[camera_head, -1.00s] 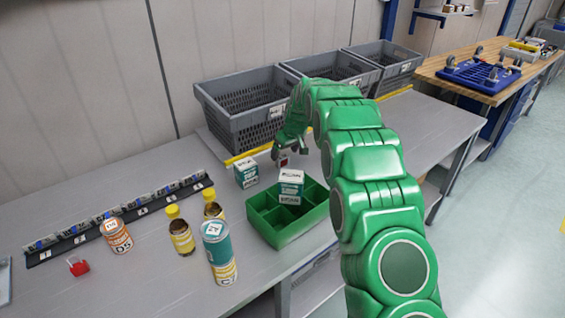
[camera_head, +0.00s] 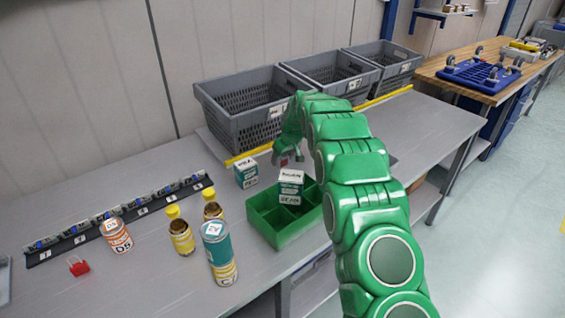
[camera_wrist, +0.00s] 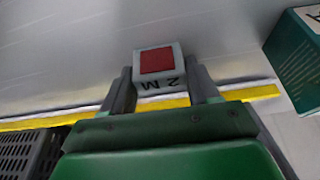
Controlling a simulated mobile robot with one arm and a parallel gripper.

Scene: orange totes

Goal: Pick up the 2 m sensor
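The 2 m sensor is a small pale grey block with a red square on top and a "2 M" label, upside down in the wrist view (camera_wrist: 158,64). In the head view it is a small red patch (camera_head: 284,161) at the tip of my gripper (camera_head: 286,154). In the wrist view my gripper (camera_wrist: 162,78) has one grey finger along each side of the block, with no clear gap. It looks shut on the sensor. The sensor's underside is hidden, so I cannot tell whether it touches the table.
A teal-and-white box (camera_head: 246,174) stands close by, left of my gripper. A green divided bin (camera_head: 268,228) holding another box (camera_head: 290,187) is in front. Grey crates (camera_head: 235,112) and a yellow strip (camera_head: 247,155) lie behind. Bottles and cans stand to the left.

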